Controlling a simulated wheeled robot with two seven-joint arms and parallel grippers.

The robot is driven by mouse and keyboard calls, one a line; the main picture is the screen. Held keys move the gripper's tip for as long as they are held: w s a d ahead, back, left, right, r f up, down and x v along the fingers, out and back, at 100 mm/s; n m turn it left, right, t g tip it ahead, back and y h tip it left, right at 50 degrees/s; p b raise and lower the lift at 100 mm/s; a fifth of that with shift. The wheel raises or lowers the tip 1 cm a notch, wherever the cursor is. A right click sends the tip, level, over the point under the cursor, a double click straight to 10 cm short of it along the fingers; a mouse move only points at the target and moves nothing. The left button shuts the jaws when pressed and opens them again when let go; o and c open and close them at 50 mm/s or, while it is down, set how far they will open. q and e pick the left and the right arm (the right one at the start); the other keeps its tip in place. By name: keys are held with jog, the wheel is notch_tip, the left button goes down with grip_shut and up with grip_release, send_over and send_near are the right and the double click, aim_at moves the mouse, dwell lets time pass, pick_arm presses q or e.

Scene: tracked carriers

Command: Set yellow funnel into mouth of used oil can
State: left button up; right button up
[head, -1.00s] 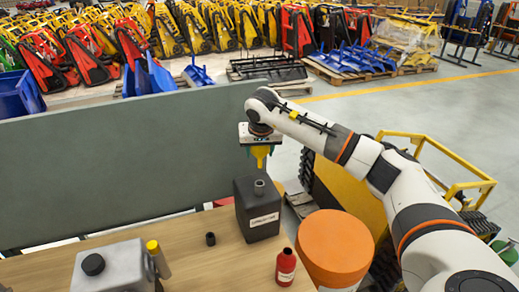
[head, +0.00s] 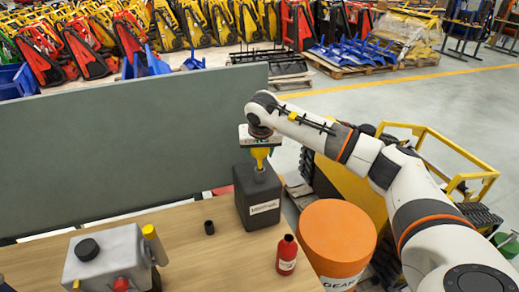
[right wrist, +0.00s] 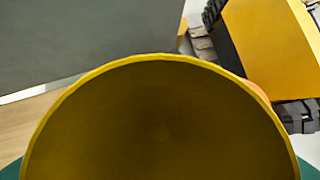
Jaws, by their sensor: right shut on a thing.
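The used oil can (head: 257,200) is a dark grey, boxy container with a white label, upright at the far right part of the wooden bench. The yellow funnel (head: 260,155) is upright over the can's top, its narrow end down at the can's mouth. The mouth is hidden behind the spout, so I cannot tell how deep it sits. My right gripper (head: 259,142) is shut on the funnel from above. In the right wrist view the funnel's wide bowl (right wrist: 160,115) fills most of the picture and hides the can. My left gripper is not in view.
A small black cap (head: 209,227) stands left of the can. A red bottle (head: 286,255), an orange drum (head: 337,238) and a grey metal tank (head: 105,262) are nearer. A grey-green panel (head: 130,145) stands behind the bench (head: 215,262).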

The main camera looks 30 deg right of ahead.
jog(key=shift+f+b, duration=0.85)
jog(key=shift+f, duration=0.65)
jog(key=o, duration=1.1)
jog(key=shift+c, duration=0.2)
jog(key=b+v, duration=0.2)
jog(key=v, duration=1)
jog(key=shift+f, duration=0.1)
